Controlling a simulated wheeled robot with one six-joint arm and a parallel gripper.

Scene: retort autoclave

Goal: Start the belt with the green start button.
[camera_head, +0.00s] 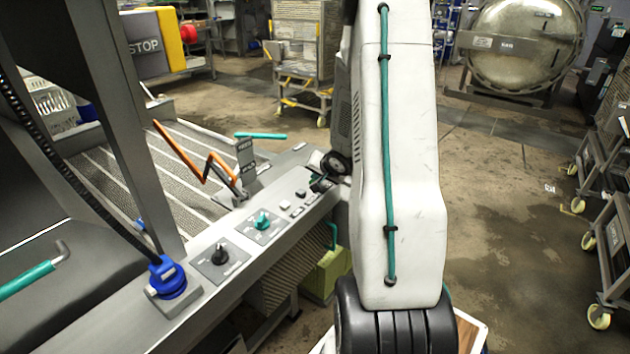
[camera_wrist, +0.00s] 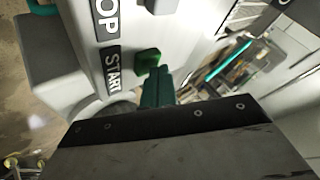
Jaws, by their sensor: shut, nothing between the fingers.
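In the wrist view the green start button (camera_wrist: 148,60) stands out from a pale panel beside a dark START label (camera_wrist: 112,70). My gripper (camera_wrist: 158,80) is shut and empty, its teal fingertips right by the button's lower edge. I cannot tell whether they touch it. Farther up the panel is a label reading "OP" (camera_wrist: 107,18), cut off by the frame, with a grey block (camera_wrist: 162,5) beside it. In the head view the belt (camera_head: 150,175) lies at left behind a grey console. My white arm stands in front there and hides the gripper and the button.
The console (camera_head: 205,290) carries a black knob (camera_head: 219,255), a teal knob (camera_head: 262,219) and a blue fitting (camera_head: 167,278). An orange bent rod (camera_head: 195,160) rises beside the belt. Trolleys (camera_head: 612,235) stand at right.

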